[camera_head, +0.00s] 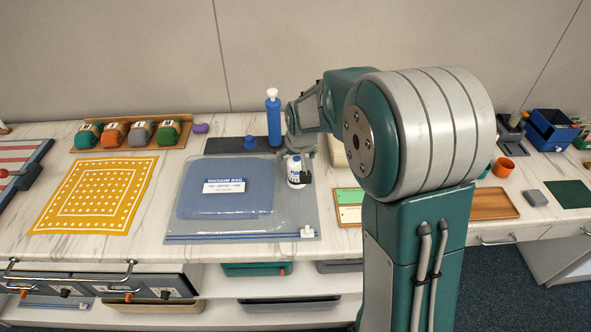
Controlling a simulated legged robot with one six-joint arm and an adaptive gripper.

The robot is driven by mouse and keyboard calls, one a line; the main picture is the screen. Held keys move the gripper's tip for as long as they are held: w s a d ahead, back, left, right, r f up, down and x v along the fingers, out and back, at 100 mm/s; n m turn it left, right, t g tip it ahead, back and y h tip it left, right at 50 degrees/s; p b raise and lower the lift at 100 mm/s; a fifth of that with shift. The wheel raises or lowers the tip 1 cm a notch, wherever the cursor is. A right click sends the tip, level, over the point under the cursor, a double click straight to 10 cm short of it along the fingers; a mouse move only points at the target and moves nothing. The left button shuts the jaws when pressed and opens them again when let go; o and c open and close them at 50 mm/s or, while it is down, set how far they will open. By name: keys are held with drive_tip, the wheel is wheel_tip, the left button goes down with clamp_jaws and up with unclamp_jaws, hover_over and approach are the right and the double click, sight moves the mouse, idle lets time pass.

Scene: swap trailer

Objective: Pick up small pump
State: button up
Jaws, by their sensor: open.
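A small white cylinder with a blue marking (294,169), perhaps the small pump, stands upright at the right part of the vacuum bag. My gripper (298,167) is open and points down at it. A dark fingertip shows just to its right; whether it touches cannot be told. A taller blue cylinder with a white knob (273,121), also pump-like, stands upright on a dark mat behind. The clear vacuum bag (255,226), with a blue folded item and a white label inside, lies flat on the counter.
A yellow patterned cloth (57,222) lies at left, below a wooden rack of colored rolls (98,148). A purple item (201,128) is near the wall. At right are an orange cup (503,167), a wooden tray (494,205) and a blue box (552,137). My arm hides the counter's middle right.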

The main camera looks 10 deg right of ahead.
drive_tip(key=x, duration=0.6)
drive_tip(key=shift+w+d+f, duration=0.15)
drive_tip(key=shift+d, duration=0.25)
drive_tip(key=shift+w+a+f, duration=0.1)
drive_tip(key=shift+w+f, duration=0.1)
drive_tip(key=shift+f, duration=0.2)
drive_tip(key=c, duration=1.2)
